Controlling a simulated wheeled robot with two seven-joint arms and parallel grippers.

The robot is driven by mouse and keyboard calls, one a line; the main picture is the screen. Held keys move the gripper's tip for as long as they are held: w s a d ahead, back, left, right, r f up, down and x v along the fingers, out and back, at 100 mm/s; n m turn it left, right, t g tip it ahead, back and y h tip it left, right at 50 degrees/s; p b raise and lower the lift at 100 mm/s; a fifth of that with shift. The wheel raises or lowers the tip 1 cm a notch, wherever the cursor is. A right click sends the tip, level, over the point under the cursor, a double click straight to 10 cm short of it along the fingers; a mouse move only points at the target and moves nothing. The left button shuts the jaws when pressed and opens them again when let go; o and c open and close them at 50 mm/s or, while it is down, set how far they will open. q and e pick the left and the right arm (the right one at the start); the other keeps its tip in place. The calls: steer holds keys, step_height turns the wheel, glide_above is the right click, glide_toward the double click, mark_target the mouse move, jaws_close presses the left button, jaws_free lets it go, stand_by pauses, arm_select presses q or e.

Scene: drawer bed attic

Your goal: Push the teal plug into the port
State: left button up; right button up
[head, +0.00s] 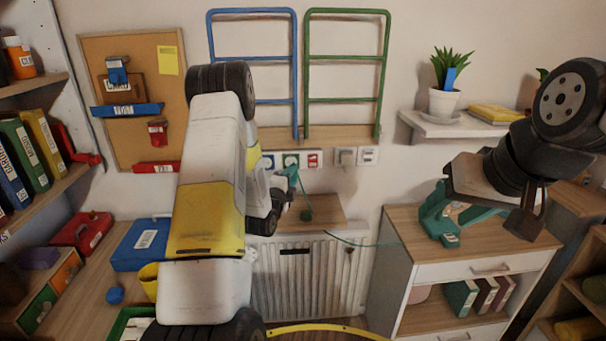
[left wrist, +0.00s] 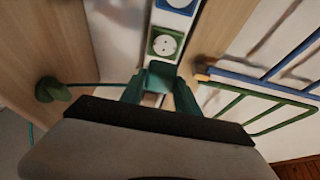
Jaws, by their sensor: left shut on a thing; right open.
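The teal plug (head: 290,172) is held in my left gripper (head: 284,192), just below the wall's row of sockets. In the left wrist view the plug (left wrist: 160,76) is in front of a green-framed round socket (left wrist: 165,43); I cannot tell whether they touch. That green socket (head: 291,160) sits between a blue and a red one in the head view. The plug's tip and the finger contact are partly hidden. My right gripper (head: 524,222) is open and empty above the right cabinet.
A teal device (head: 438,216) stands on the right cabinet (head: 480,254). Blue (head: 252,103) and green racks (head: 345,100) hang above the sockets.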

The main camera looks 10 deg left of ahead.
arm_select(q)
steer(key=shift+w+a, duration=0.25)
steer(key=shift+w, duration=0.7)
steer(key=shift+w+a, duration=0.3)
steer(key=shift+w, duration=0.6)
steer(key=shift+w+a, duration=0.25)
steer(key=shift+w, duration=0.7)
steer(key=shift+w+a, duration=0.1)
steer(key=shift+w, duration=0.3)
stand_by(0.3)
steer(key=o, duration=1.3)
steer(key=shift+o, duration=0.2)
glide_toward(295, 162)
steer(key=shift+s, duration=0.85)
